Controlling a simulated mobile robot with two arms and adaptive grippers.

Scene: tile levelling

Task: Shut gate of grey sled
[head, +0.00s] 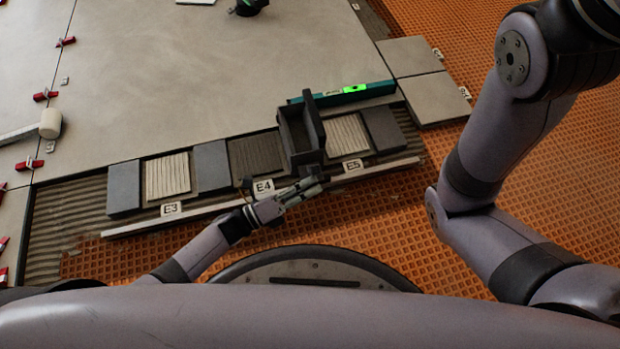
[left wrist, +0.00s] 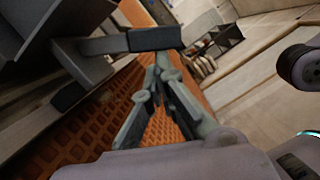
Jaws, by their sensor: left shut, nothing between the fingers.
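The grey sled (head: 287,128) is a dark, open-topped box standing on the tile strip between the E4 and E5 labels. In the left wrist view its dark body (left wrist: 35,25) fills the upper left. A grey bar with dark ends (left wrist: 110,45) sticks out from it, close to the fingertips. I cannot tell how far the gate is open. My left gripper (head: 318,181) is at the sled's near end, low by the strip's front edge. It also shows in the left wrist view (left wrist: 160,62), with its fingers together and empty. My right gripper is out of view.
A pale rail with labels E3 (head: 171,209), E4 (head: 263,187) and E5 (head: 352,165) runs along the strip's front. A teal level with a lit green display (head: 355,88) lies behind. A white-headed mallet (head: 50,124) is at left. Orange matting (head: 400,235) is bare in front.

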